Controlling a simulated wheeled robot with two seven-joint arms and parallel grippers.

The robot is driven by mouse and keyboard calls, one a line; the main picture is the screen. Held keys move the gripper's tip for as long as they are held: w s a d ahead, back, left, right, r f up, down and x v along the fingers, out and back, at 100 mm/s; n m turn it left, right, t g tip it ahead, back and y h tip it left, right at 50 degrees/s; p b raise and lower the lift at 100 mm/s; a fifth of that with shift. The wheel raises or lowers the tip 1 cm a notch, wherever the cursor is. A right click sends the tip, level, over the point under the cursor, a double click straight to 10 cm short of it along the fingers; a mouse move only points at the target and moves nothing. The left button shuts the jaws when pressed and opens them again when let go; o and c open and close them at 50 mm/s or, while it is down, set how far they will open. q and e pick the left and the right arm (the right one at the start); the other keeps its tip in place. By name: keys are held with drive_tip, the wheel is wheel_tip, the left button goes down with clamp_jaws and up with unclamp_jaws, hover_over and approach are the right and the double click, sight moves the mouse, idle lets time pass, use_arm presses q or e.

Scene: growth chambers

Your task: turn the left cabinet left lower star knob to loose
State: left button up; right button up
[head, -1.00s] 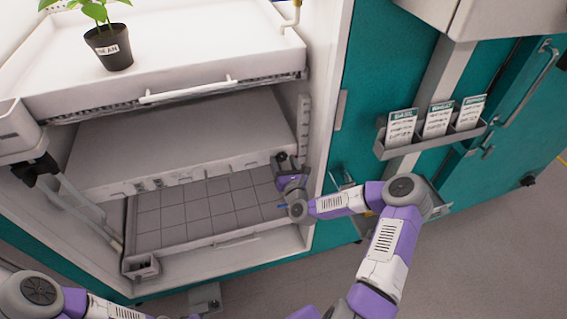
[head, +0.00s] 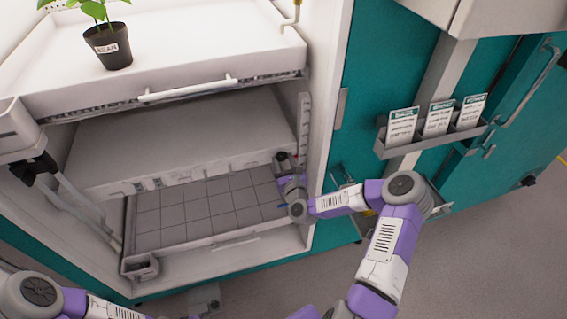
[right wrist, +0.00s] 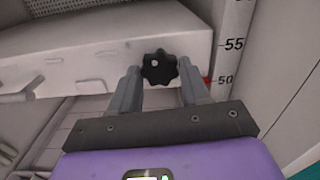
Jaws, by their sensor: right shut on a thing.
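A black star knob (right wrist: 159,68) sits on the front edge of the lower shelf, at its right end in the picture. My right gripper (right wrist: 160,76) has one finger on each side of the knob and is shut on it. In the head view my right gripper (head: 283,162) is small at the shelf's right front corner and largely covers the knob. My left arm shows at the bottom left of the head view, but its gripper is out of view.
A vertical scale (right wrist: 232,50) with 50 and 55 marks stands just right of the knob, beside the cabinet's side wall. A gridded tray (head: 190,210) lies below the shelf (head: 180,140). A potted plant (head: 108,45) stands on the upper shelf.

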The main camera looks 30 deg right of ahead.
drive_tip(key=n, duration=0.3)
drive_tip(key=shift+n+b, duration=0.3)
drive_tip(key=shift+n, duration=0.1)
drive_tip(key=n, duration=0.3)
drive_tip(key=shift+n+b, duration=0.3)
drive_tip(key=shift+b, duration=0.1)
drive_tip(key=n+b, duration=0.1)
drive_tip(key=n, duration=0.2)
drive_tip(key=shift+n, duration=0.3)
drive_tip(key=shift+n+b, duration=0.65)
drive_tip(key=shift+n, duration=0.95)
drive_tip(key=shift+d+n, duration=0.1)
drive_tip(key=shift+n, duration=0.2)
drive_tip(key=o, duration=1.1)
drive_tip(key=shift+c, duration=0.2)
